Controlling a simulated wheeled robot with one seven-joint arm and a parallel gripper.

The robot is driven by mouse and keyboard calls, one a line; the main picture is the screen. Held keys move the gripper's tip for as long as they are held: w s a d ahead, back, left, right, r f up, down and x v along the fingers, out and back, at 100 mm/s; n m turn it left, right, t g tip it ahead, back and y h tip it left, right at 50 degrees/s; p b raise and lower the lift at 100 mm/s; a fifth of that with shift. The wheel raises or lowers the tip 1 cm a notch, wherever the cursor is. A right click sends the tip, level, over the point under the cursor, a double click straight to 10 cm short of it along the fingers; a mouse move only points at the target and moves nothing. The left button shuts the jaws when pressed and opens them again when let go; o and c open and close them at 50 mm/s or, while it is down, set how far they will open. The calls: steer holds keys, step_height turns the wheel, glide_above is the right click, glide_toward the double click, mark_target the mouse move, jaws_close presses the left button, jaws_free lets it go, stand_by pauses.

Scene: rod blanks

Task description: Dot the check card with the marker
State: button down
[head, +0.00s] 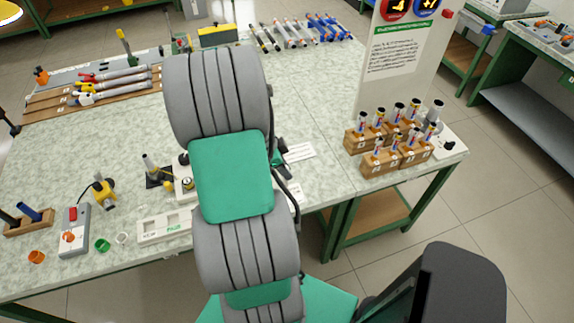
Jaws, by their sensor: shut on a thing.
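My grey and green arm (232,178) reaches forward across the middle of the workbench and hides my gripper. Small dark parts show at the arm's right edge, but I cannot make out any fingers there. A white card with printed lines (300,152) lies flat on the bench just right of the arm. I cannot tell whether it is the check card. A second white piece shows partly past the arm, lower down. I cannot pick out the marker in this view.
Wooden blocks (368,170) holding several upright tubes stand at the right end. A notice board (395,45) rises behind them. A white labelled tray (165,227) and a grey switch box (74,232) stand at left. Rods lie at the back. Bare bench (335,115) shows right of my arm.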

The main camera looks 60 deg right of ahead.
mark_target(287, 186)
steer(key=shift+s+d+f, duration=0.1)
steer(key=shift+s, duration=0.4)
steer(key=shift+f, duration=0.2)
steer(key=shift+w+f+b, duration=0.1)
steer(key=shift+f+b, duration=1.95)
steer(key=shift+f, duration=1.1)
steer(key=shift+w+f, duration=0.1)
steer(key=shift+f+b, duration=0.55)
steer(key=shift+b, duration=0.2)
steer(key=shift+r, duration=0.15)
steer(key=shift+r+p, duration=2.5)
steer(key=shift+r, duration=1.4)
